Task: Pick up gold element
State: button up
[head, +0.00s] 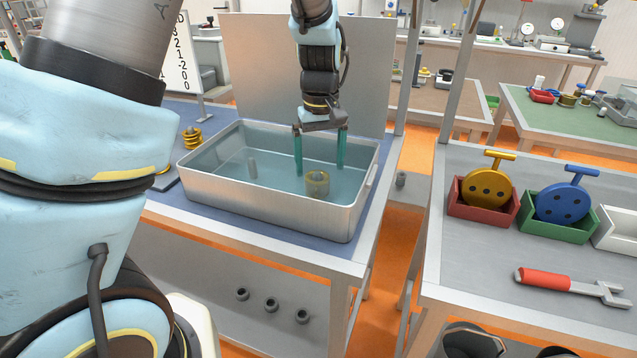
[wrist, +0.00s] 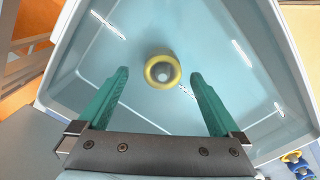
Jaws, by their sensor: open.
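A short gold hollow cylinder (head: 317,184) stands upright inside the metal tank (head: 270,212), right of its middle. In the wrist view the gold cylinder (wrist: 151,71) shows from above as a ring with a pale centre. My gripper (head: 319,168) reaches down into the tank, with its two green fingers spread wide apart. The fingertips are above and to either side of the cylinder, and nothing is held. In the wrist view my gripper (wrist: 159,73) has the ring centred between its tips, with clear gaps on both sides.
The tank walls (wrist: 75,40) surround the gripper. A gold coil-like part (head: 191,137) is left of the tank. The right table holds a gold disc (head: 487,190), a blue disc (head: 567,203) and a red-handled wrench (head: 545,280).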

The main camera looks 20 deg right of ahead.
aim_at(318, 174)
jog(key=shift+w+a+f+p, duration=0.1)
jog(key=shift+f+p, duration=0.45)
jog(key=shift+f, duration=0.8)
jog(key=shift+w+a+f+p, duration=0.1)
jog(key=shift+f+p, duration=0.4)
jog(key=shift+f, duration=0.85)
grip_shut()
